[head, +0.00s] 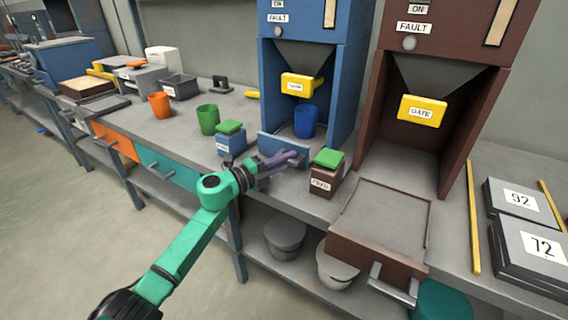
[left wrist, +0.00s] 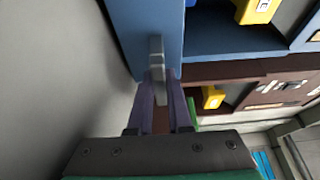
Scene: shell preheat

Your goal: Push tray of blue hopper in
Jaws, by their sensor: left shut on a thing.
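The blue hopper (head: 344,75) stands at the back of the bench with a yellow gate (head: 297,84). Its blue tray (head: 270,146) sits low in the bay, its front panel at or slightly ahead of the hopper's front. A blue cup (head: 306,122) stands in the bay behind that panel. My left gripper (head: 288,160) reaches the panel and is shut on the tray's grey handle, which shows between the purple fingers (left wrist: 160,100) in the left wrist view, against the blue panel (left wrist: 146,25). The fingers partly hide the handle. My right gripper is not in view.
A brown hopper (head: 451,100) stands to the right, its brown tray (head: 380,215) pulled far out. A blue block (head: 231,143) and a brown block (head: 324,182), both green-topped, flank my gripper. Green (head: 208,120) and orange (head: 159,105) cups stand left. Numbered plates (head: 520,222) lie right.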

